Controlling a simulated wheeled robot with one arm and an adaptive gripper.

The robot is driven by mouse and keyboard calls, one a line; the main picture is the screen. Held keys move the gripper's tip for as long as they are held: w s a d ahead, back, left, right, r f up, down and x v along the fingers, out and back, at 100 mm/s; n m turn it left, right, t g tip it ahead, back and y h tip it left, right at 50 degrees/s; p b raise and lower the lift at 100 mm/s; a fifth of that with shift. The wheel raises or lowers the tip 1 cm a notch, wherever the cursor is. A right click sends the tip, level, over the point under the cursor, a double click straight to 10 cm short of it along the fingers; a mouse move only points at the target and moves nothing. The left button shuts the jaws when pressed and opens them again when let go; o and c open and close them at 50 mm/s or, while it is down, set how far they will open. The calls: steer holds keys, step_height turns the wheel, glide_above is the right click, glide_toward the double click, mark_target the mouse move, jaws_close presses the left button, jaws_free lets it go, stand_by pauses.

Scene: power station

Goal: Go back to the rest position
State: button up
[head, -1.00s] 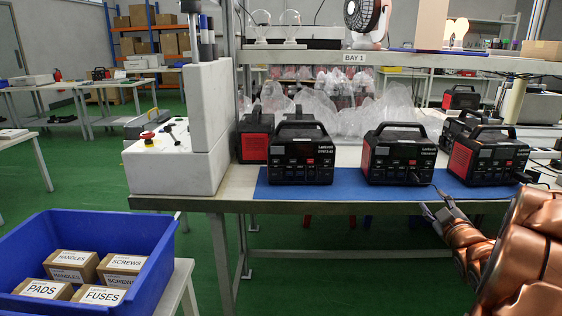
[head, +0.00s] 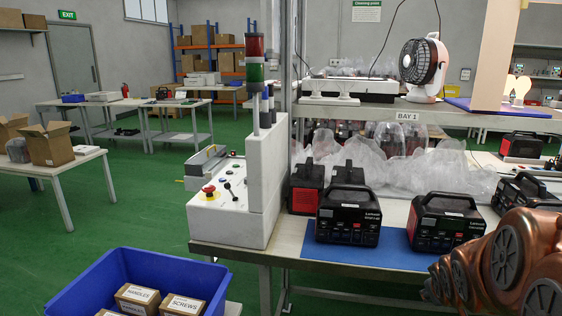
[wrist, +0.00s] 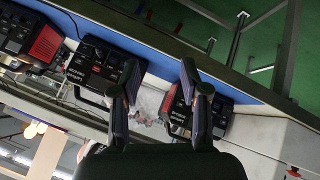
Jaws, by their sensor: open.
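My gripper (wrist: 162,85) shows in the wrist view with its two dark fingers apart and nothing between them. It is over the front of the bench, near the black and red power stations. In the head view my copper-coloured arm is at the lower right, and the gripper itself is not in sight there. One power station (head: 348,213) stands on the blue mat (head: 375,251), and another (head: 444,222) stands to its right. In the wrist view a power station (wrist: 100,70) lies left of the fingers and another (wrist: 212,112) is partly behind the right finger.
A white control box (head: 240,205) with a red button and signal tower stands on the bench's left end. A blue bin (head: 85,290) with labelled boxes is at the lower left. A shelf (head: 470,112) with a fan (head: 424,65) runs above the bench. Green floor lies open to the left.

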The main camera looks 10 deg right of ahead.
steer(key=s+a+r+g+y+p, duration=0.2)
steer(key=s+a+r+g+p, duration=0.2)
steer(key=s+a, duration=0.7)
steer(key=s+a+r+g+y+p, duration=0.2)
steer(key=s+a+r+g+p, duration=0.2)
steer(key=s+a+r+p, duration=0.4)
steer(key=s+a+p, duration=0.1)
steer(key=s+a, duration=0.3)
steer(key=s, duration=0.1)
steer(key=shift+s+r+m+g+y, duration=0.2)
steer(key=shift+m+g+y, duration=0.1)
steer(key=shift+g, duration=0.1)
steer(key=shift+a, duration=0.1)
